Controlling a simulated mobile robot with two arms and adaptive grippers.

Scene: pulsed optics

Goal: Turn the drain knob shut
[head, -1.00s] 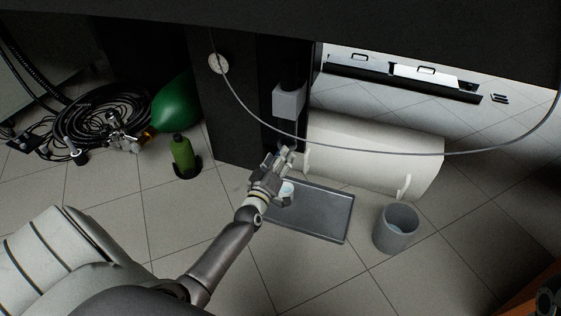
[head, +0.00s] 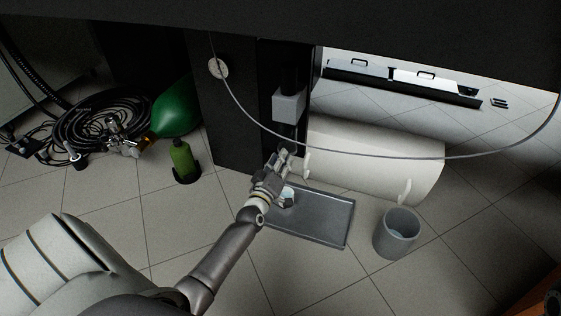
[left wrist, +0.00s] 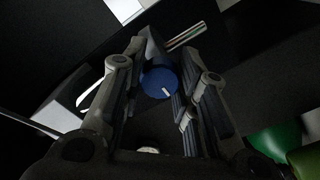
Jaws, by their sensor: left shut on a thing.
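The drain knob (left wrist: 160,82) is a round blue knob with a white mark on its face, seen in the left wrist view. My left gripper (left wrist: 158,85) is shut on the knob, with one finger on each side of it. The white mark points towards the lower right of that view. In the head view my left gripper (head: 283,157) is under the bench by the black column, and its fingers hide the knob. My right gripper is not in view.
A grey metal tray (head: 325,225) lies on the floor below the gripper, with a small white cup (head: 288,194) on it. A grey bin (head: 396,233) stands to the right. A white cylinder (head: 375,160) lies behind. Green bottles (head: 184,160) and coiled hoses (head: 85,120) are at left.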

